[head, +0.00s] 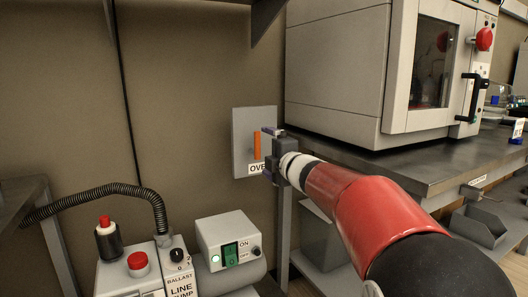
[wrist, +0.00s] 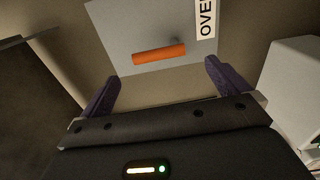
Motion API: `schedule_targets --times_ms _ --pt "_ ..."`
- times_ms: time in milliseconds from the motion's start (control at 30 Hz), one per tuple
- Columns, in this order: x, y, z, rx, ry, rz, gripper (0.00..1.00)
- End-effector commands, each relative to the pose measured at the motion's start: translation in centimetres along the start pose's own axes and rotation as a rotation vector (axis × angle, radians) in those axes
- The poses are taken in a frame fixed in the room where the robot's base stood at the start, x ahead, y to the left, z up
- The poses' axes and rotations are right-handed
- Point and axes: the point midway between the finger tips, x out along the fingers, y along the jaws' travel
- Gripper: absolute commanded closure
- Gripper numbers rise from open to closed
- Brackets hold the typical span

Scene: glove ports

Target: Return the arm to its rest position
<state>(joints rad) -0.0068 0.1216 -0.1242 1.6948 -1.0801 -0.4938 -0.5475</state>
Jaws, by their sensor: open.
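My gripper (head: 268,152) is at the end of my red arm in the middle of the head view, in front of a grey wall plate (head: 241,135). The plate carries an orange handle (head: 257,146) and a label that begins "OVE". In the wrist view my gripper (wrist: 158,88) is open, its two purple fingers apart and nothing between them. The orange handle (wrist: 159,54) lies beyond the fingertips and appears clear of them. The gripper hides part of the plate's right side in the head view.
A large oven-like cabinet (head: 340,72) stands on a dark bench (head: 420,165) at right. A pump (head: 140,275) with a black hose (head: 100,190) and a switch box (head: 229,243) are below left. A shelf edge (head: 215,8) hangs above. The wall left of the plate is bare.

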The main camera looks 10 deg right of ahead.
Motion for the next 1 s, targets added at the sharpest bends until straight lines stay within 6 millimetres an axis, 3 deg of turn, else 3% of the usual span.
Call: schedule_targets --times_ms 300,367,467,567,700,767,900,1000 --pt "-0.3 0.2 0.1 0.007 -0.007 0.0 0.0" --pt "-0.9 0.8 0.3 0.037 -0.032 -0.002 0.0" --pt "-3.6 2.3 1.2 0.164 -0.134 -0.016 0.0" --pt "-8.4 3.0 2.1 0.391 -0.299 -0.057 0.0" --pt "-17.3 0.7 1.5 0.779 -0.551 -0.165 0.0" --pt "-21.3 -1.2 0.3 0.941 -0.654 -0.228 0.0" --pt "-29.5 -5.8 -3.8 1.253 -0.85 -0.387 0.0" --pt "-33.9 -8.4 -6.8 1.408 -0.952 -0.491 0.0"
